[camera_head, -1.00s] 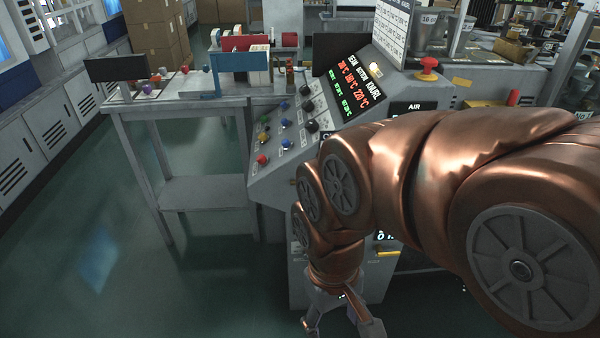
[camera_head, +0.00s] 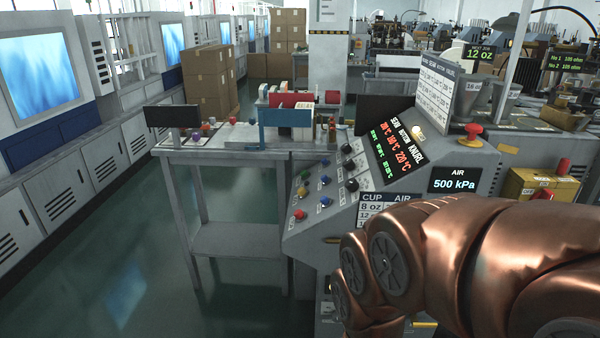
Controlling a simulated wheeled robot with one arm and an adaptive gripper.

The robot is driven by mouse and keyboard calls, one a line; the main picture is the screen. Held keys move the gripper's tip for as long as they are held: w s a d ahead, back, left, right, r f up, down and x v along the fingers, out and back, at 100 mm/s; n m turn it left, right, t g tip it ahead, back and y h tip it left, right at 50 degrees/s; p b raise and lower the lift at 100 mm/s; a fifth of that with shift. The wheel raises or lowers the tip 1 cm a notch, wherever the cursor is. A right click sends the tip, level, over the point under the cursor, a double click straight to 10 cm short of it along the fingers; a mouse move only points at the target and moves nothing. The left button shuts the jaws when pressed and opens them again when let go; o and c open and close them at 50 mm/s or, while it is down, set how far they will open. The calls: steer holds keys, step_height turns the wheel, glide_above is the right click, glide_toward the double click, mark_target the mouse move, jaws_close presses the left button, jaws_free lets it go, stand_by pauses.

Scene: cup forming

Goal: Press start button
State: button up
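The sloped grey control panel (camera_head: 314,217) stands in the middle of the view. My copper arm reaches in from the lower right, in front of the panel's lower right part. My gripper is below the picture's bottom edge and hidden from view.
A temperature display (camera_head: 397,146) and a red mushroom button (camera_head: 473,131) sit higher on the machine. An air display (camera_head: 454,180) reads 500 kPa. A grey table (camera_head: 228,157) with a small dark screen (camera_head: 172,117) stands left of the panel. The green floor (camera_head: 140,260) at left is clear.

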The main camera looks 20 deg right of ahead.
jaws_close()
stand_by(1.4)
